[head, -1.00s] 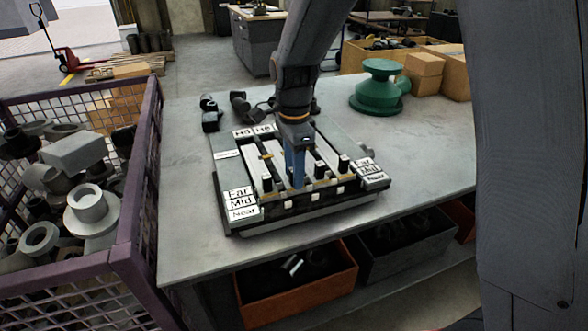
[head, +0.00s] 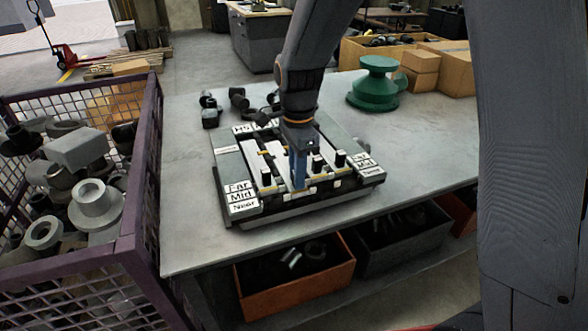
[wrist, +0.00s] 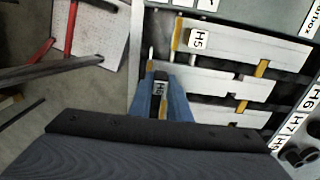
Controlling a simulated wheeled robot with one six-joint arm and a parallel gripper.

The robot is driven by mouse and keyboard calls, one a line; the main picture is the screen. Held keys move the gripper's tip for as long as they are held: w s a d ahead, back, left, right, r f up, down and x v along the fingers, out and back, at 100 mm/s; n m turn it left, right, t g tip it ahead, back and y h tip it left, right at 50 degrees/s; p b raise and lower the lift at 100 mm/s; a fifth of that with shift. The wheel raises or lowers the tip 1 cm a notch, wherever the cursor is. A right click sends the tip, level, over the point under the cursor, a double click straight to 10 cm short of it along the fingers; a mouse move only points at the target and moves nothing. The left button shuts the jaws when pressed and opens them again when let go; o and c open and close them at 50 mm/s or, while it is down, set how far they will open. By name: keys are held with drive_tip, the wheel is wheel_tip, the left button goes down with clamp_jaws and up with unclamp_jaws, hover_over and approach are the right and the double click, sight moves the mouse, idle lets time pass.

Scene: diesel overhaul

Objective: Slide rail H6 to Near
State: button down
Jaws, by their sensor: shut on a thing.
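A rail box (head: 295,213) with several pale parallel rails lies on the workbench. Far, Mid and Near labels (head: 240,197) run along its left side, and similar ones sit on the right. My gripper (head: 299,176) points down with blue fingers at the near end of the second rail from the left. In the wrist view the fingers (wrist: 167,97) are shut on the dark knob labelled H6 (wrist: 160,88). The H6 rail (wrist: 207,80) runs from it, partly hidden by the fingers. The H5 knob (wrist: 197,39) stands beside it on the adjacent rail.
Other black knobs (head: 318,163) stand close to the right of my gripper. Dark fittings (head: 238,98) lie behind the box. A green flanged part (head: 377,86) stands back right. A purple mesh crate (head: 140,205) borders the bench at left. The bench right of the box is clear.

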drive_tip(key=c, duration=1.6)
unclamp_jaws()
drive_tip(key=shift+s+d, duration=0.1)
drive_tip(key=shift+s, duration=0.15)
drive_tip(key=shift+c, duration=0.2)
drive_tip(key=shift+r, duration=0.15)
wheel_tip(320, 180, up, 8)
drive_tip(key=shift+f+b, duration=0.25)
drive_tip(key=shift+b, duration=0.8)
drive_tip(key=s+d+f+n+t+b, duration=0.1)
drive_tip(key=s+d+f+n, duration=0.9)
drive_tip(key=s+d+n, duration=0.2)
drive_tip(key=shift+s+d+f+n+b, duration=0.3)
drive_tip(key=shift+d+n, duration=0.45)
drive_tip(key=shift+n, duration=0.65)
drive_tip(key=shift+w+r, duration=0.1)
drive_tip(key=shift+r, duration=0.05)
